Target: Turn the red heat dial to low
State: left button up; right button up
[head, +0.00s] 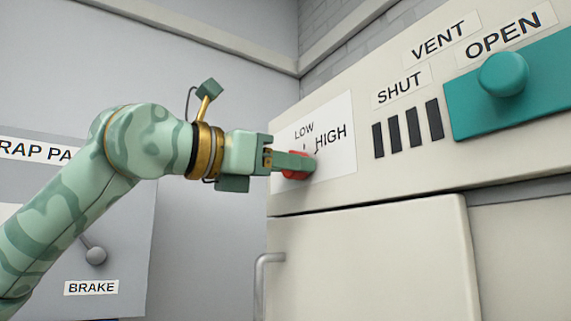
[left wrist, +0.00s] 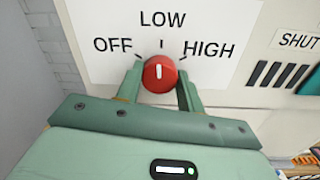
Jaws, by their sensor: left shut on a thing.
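The red heat dial (left wrist: 160,74) sits on a white label plate (head: 343,122) marked OFF, LOW and HIGH. In the left wrist view its white pointer line stands upright, in line with the tick under LOW. My left gripper (left wrist: 161,82) is shut on the dial, with one finger on each side of it. In the head view the dial (head: 293,174) is mostly hidden behind the fingers of the left gripper (head: 296,163). The OFF mark is hidden there. My right gripper is not in view.
Right of the dial are dark vent slots (head: 408,128) and a teal slider plate with a round knob (head: 503,73), by SHUT and OPEN labels. Below is a cabinet door (head: 375,265) with a handle (head: 262,285). A BRAKE lever (head: 95,255) is at the left.

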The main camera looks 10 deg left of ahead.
pick_arm(q)
jog(key=shift+m, duration=0.5)
jog(key=o, duration=1)
jog(key=b+v, duration=0.4)
jog(key=v, duration=1.2)
jog(key=shift+s+a, duration=0.15)
